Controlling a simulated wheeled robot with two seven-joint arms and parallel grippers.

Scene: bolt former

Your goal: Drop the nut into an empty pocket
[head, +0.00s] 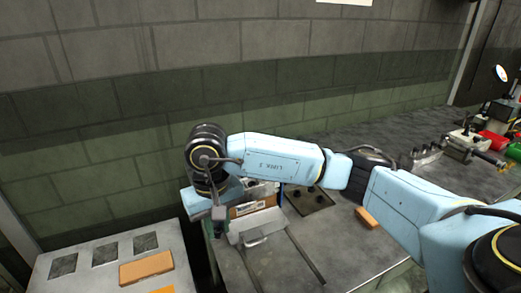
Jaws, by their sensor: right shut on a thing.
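My right gripper (219,216) hangs from the bent end of my light-blue right arm, left of the picture's middle. It points down and is shut on the nut, which is too small and too covered to make out clearly. The gripper shows over the gap between the pale table and the dark bench. The pale table (84,286) at the lower left has dark square patches (105,252) in its top that may be pockets; I see nothing standing in them. My left gripper is out of view.
Orange blocks lie on the pale table (146,268) and on the dark bench (367,217). Tools and a red bin (494,140) are at the far right.

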